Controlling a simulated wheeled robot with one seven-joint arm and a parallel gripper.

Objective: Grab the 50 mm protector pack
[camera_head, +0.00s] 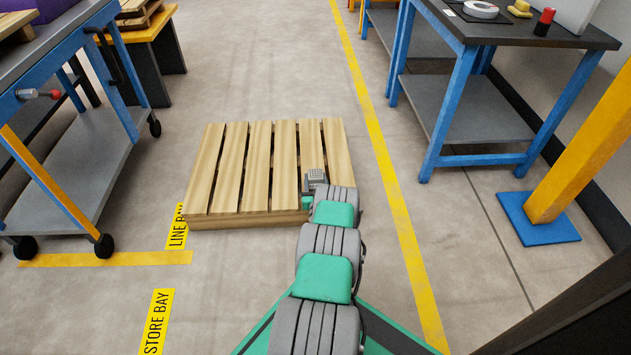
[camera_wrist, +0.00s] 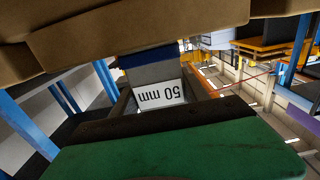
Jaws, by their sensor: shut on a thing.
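The protector pack shows in the wrist view as a pale grey block with a dark blue edge and a white label (camera_wrist: 168,92) reading "50 mm" upside down. My gripper (camera_head: 314,182) is shut on the pack, low over the right part of the pallet (camera_head: 232,165) in the head view. A small grey block with a gridded face shows at the end of my arm there. My arm hides part of the pallet's right front. I cannot tell whether the pack touches the boards.
A blue-legged bench (camera_head: 470,105) stands at right, near a yellow post (camera_head: 585,145) on a blue foot. A blue cart (camera_head: 75,150) stands at left. A yellow floor line (camera_head: 385,165) runs right of the pallet. Floor between pallet and bench is clear.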

